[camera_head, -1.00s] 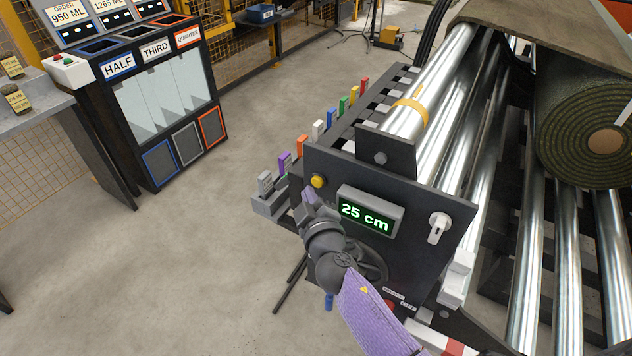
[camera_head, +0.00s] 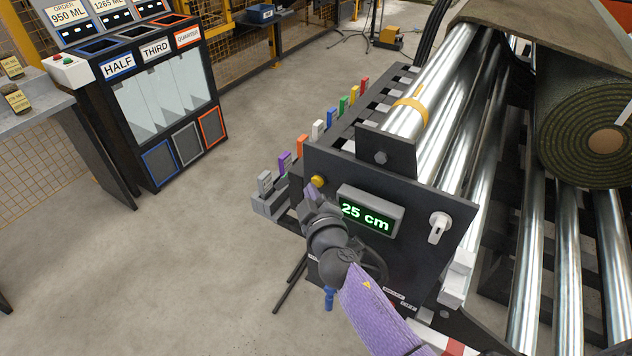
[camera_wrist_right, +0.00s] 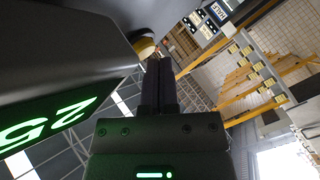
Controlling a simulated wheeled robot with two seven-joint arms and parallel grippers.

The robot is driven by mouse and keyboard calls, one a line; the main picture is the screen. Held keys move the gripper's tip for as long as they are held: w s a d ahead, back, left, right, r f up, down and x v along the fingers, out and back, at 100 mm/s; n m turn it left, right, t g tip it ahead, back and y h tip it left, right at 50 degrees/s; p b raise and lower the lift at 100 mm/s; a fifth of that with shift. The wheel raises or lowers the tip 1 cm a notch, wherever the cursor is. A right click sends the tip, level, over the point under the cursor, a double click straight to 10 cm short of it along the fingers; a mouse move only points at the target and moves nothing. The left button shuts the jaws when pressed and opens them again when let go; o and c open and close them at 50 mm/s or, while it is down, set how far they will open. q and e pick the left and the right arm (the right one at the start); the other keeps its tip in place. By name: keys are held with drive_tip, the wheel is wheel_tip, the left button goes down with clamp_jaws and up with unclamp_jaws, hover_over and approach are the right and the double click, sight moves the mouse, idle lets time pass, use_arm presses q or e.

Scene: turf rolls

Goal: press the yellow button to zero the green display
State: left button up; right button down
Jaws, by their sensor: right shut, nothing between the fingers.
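The yellow button (camera_head: 318,181) sits on the dark front panel (camera_head: 420,262), up and left of the display. The green display (camera_head: 366,212) reads "25 cm"; part of it also shows at the left in the right wrist view (camera_wrist_right: 50,125). My right gripper (camera_head: 311,190) is shut and empty, its tips just below the button. In the right wrist view the shut fingers (camera_wrist_right: 159,62) point at the button (camera_wrist_right: 145,47), which shows partly, close to the tips. I cannot tell whether they touch. My left gripper is not in view.
A white lever (camera_head: 438,227) is on the panel right of the display. Several coloured tabs line the machine's left side. Metal rollers (camera_head: 525,280) and a turf roll (camera_head: 585,130) are at the right. A bin unit (camera_head: 165,100) stands at the left, with open floor between.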

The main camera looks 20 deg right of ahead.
drive_tip(key=shift+w+d, duration=0.2)
drive_tip(key=shift+d, duration=0.05)
idle(0.6)
drive_tip(key=shift+d+r, duration=0.2)
idle(0.7)
drive_tip(key=shift+f, duration=0.1)
drive_tip(key=shift+s+a+f, duration=0.2)
drive_tip(key=shift+s+a, duration=0.15)
drive_tip(key=shift+a, duration=0.1)
drive_tip(key=shift+s+a+b, duration=0.25)
drive_tip(key=shift+s+a, duration=0.55)
drive_tip(key=shift+a, duration=0.25)
drive_tip(key=shift+s+a+b, duration=0.25)
drive_tip(key=shift+s+a, duration=0.5)
drive_tip(key=shift+a, duration=0.3)
